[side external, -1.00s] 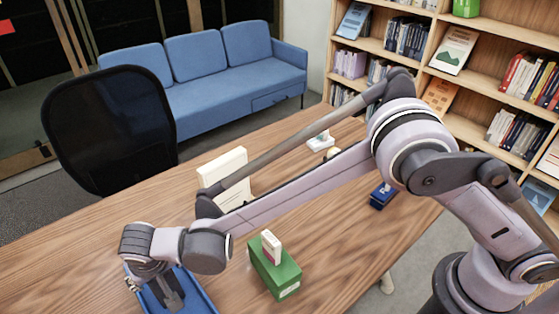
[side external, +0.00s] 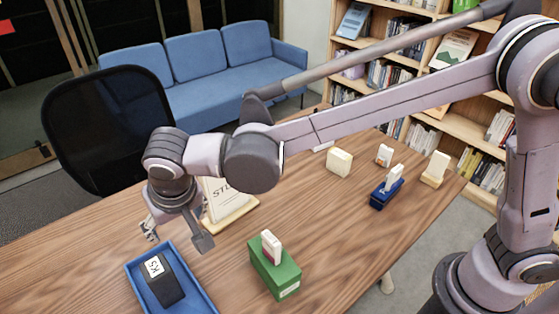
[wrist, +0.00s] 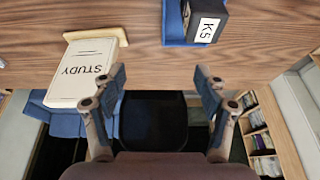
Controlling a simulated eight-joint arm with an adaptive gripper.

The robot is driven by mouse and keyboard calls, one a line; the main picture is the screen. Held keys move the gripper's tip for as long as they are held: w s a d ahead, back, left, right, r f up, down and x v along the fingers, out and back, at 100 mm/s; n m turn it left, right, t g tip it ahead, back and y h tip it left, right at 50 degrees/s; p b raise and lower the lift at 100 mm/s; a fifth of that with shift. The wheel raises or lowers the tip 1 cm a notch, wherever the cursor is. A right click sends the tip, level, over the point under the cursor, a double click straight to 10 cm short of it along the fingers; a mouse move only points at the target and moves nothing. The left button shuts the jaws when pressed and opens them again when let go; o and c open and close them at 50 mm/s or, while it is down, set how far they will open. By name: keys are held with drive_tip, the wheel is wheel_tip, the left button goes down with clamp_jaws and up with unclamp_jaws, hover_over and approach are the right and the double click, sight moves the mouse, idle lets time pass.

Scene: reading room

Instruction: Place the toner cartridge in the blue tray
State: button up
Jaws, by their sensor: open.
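The toner cartridge (side external: 161,281), a black block with a white label marked K5, lies inside the blue tray (side external: 206,299) at the lower left of the side view. In the wrist view the cartridge (wrist: 205,22) and part of the tray (wrist: 172,24) show at the top edge. My gripper (side external: 176,238) is raised above the table behind the tray, apart from the cartridge. In the wrist view my gripper (wrist: 160,80) has its fingers spread with nothing between them.
A book marked STUDY (wrist: 84,72) on a wooden stand is close beside my gripper. A green box (side external: 276,274) with a white and pink item stands right of the tray. A blue holder (side external: 386,194) and small blocks are farther right. A black chair (side external: 108,130) is behind the table.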

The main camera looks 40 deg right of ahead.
drive_tip(key=s+d+r, duration=0.1)
drive_tip(key=d+r, duration=0.2)
drive_tip(key=d, duration=0.7)
drive_tip(key=s+d+r, duration=0.1)
drive_tip(key=d+r, duration=0.2)
drive_tip(key=d, duration=0.7)
drive_tip(key=s+d+f+t, duration=0.1)
drive_tip(key=s+d, duration=0.4)
drive_tip(key=d, duration=0.3)
drive_tip(key=s+d+f+t, duration=0.1)
drive_tip(key=s+d+f, duration=0.1)
drive_tip(key=s+d, duration=0.3)
drive_tip(key=d, duration=0.4)
drive_tip(key=shift+s+f+t, duration=0.3)
drive_tip(key=shift+s, duration=0.1)
